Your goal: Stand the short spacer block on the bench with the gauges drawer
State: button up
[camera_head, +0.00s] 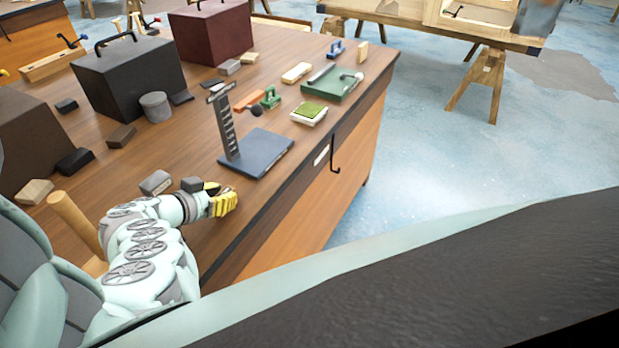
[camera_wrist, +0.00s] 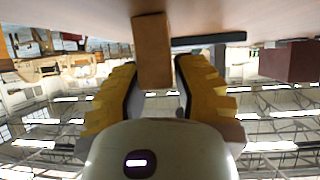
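My gripper (camera_head: 218,195) is low over the near edge of the brown bench (camera_head: 195,135). In the wrist view, which is upside down, a plain brown block (camera_wrist: 152,48) stands upright on the bench top between the yellow fingers (camera_wrist: 156,68). The fingertips are close to its sides; whether both touch it is unclear. In the head view my gripper largely hides this block. Other small blocks lie to the left, a grey-brown one (camera_head: 155,182) beside my wrist and a tan one (camera_head: 35,192). The bench front has a label (camera_head: 321,157) and a dark handle (camera_head: 335,155).
A height gauge on a dark plate (camera_head: 258,155) stands just beyond my gripper. Black (camera_head: 130,75) and dark red (camera_head: 212,32) boxes stand farther back. A green tray (camera_head: 332,84) and small tools lie at the far right. Bare bench lies between gripper and gauge.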

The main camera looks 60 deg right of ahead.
jog(key=shift+o, duration=1.4)
jog(key=shift+s+d, duration=0.1)
jog(key=shift+s, duration=0.05)
jog(key=shift+r, duration=0.25)
jog(key=shift+a+r, duration=0.2)
jog(key=shift+a, duration=0.45)
jog(key=shift+v, duration=1.35)
jog(key=p+v, duration=0.1)
jog(key=v, duration=0.7)
